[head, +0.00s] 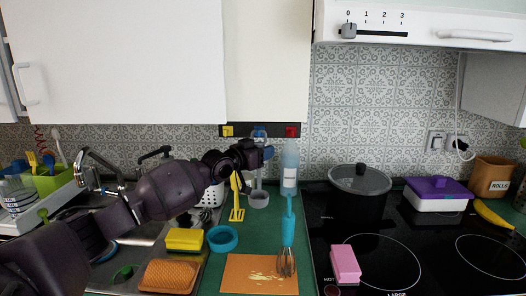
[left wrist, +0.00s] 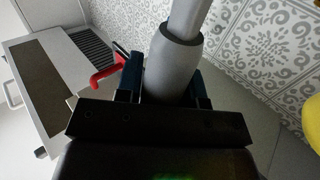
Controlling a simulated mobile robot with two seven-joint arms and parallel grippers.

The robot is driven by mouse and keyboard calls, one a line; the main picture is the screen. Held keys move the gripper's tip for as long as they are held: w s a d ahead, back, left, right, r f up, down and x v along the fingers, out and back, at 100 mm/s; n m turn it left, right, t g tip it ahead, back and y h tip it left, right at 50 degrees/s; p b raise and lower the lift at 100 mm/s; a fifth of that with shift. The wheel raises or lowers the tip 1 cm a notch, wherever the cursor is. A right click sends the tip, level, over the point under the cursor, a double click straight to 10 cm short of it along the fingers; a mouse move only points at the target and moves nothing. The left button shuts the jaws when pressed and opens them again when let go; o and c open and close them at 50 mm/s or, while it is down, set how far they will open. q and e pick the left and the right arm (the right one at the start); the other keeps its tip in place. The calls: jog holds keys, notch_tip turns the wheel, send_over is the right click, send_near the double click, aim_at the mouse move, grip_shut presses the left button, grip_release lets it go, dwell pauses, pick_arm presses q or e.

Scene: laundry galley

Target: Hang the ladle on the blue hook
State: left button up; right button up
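The ladle (head: 258,200) is upright, its grey bowl low over the green counter in the head view. My left gripper (head: 265,153) is shut around its grey handle (left wrist: 174,68), which lies between the dark fingers in the left wrist view. The blue hook (head: 260,131) is on the dark rail on the wall, just above my left gripper and between the yellow and red hooks. My gripper covers the ladle's upper end in the head view, so I cannot tell whether it touches the hook. My right gripper is out of view.
The red hook (head: 291,131) also shows in the left wrist view (left wrist: 105,78). A yellow turner (head: 237,205) hangs left of the ladle. A bottle (head: 290,178) and a blue-handled whisk (head: 288,230) are to the right. A dark pot (head: 358,200) stands on the hob.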

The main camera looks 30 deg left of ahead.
pick_arm(q)
jog(key=shift+o, duration=0.2)
jog(key=o, duration=0.5)
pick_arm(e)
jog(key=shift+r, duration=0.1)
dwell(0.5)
pick_arm(q)
jog(key=shift+s+a+r+p, duration=0.1)
jog(key=shift+s+r+p, duration=0.05)
jog(key=shift+s+p, duration=0.35)
jog(key=p+v, duration=0.4)
jog(key=v, duration=0.3)
jog(key=shift+p, duration=0.35)
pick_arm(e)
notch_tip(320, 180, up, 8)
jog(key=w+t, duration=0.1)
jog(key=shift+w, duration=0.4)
pick_arm(q)
jog(key=shift+f, duration=0.25)
